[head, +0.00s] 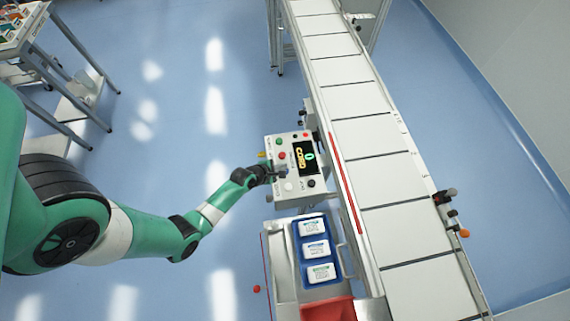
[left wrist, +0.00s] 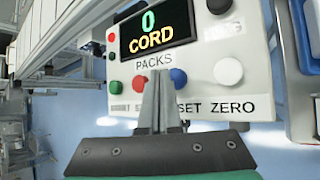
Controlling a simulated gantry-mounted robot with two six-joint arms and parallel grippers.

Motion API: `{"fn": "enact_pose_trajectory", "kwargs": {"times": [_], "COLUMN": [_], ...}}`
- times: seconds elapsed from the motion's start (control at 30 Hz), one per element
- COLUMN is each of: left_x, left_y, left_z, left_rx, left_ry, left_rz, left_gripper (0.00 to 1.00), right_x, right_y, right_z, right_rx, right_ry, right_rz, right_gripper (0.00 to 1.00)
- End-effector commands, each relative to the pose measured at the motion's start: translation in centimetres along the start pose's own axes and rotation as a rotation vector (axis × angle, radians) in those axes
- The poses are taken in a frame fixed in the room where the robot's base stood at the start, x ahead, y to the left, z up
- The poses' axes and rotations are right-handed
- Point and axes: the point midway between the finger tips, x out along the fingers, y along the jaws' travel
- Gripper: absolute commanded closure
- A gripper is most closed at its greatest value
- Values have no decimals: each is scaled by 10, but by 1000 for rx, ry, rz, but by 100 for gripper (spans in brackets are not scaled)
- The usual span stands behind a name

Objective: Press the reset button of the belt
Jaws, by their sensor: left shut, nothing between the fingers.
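The belt's control box (head: 272,147) is pale, with a dark display reading "0" and "CORD". It also shows in the left wrist view (left wrist: 205,48), with a red button (left wrist: 140,82), a blue button (left wrist: 178,77) and a white button (left wrist: 228,70) in a row. Black lettering ending in "SET ZERO" is below the blue and white buttons; its left part is hidden by my fingers. My left gripper (head: 281,172) is shut and empty, over the box's left part. In the wrist view its fingertips (left wrist: 158,76) appear between the red and blue buttons; contact cannot be told.
The conveyor belt (head: 362,130) runs along the box's right side. A blue tray (head: 321,262) with several white packs is below the box, near a red bin (head: 328,309). A cart (head: 70,105) stands at upper left. The floor left of the box is clear.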

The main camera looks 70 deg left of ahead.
Motion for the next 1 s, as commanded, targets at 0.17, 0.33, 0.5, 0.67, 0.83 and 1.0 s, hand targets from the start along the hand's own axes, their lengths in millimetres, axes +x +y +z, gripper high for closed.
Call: {"fn": "enact_pose_trajectory", "kwargs": {"times": [0.17,0.33,0.5,0.67,0.83,1.0], "left_x": [0,0,2,6,6,6], "left_y": [0,0,-1,-4,-4,-4], "left_z": [0,0,-1,-4,-4,-4], "left_rx": [0,0,0,1,0,0], "left_ry": [0,0,0,0,0,0], "left_rz": [0,0,0,0,1,0], "left_gripper": [100,100,100,100,100,100], "right_x": [0,0,-1,-4,-4,-4], "right_y": [0,0,0,0,0,0], "right_z": [0,0,1,4,4,4], "right_rx": [0,0,0,0,0,0], "right_ry": [0,0,0,0,0,0], "right_rz": [0,0,0,0,0,0], "right_gripper": [100,100,100,100,100,100]}}
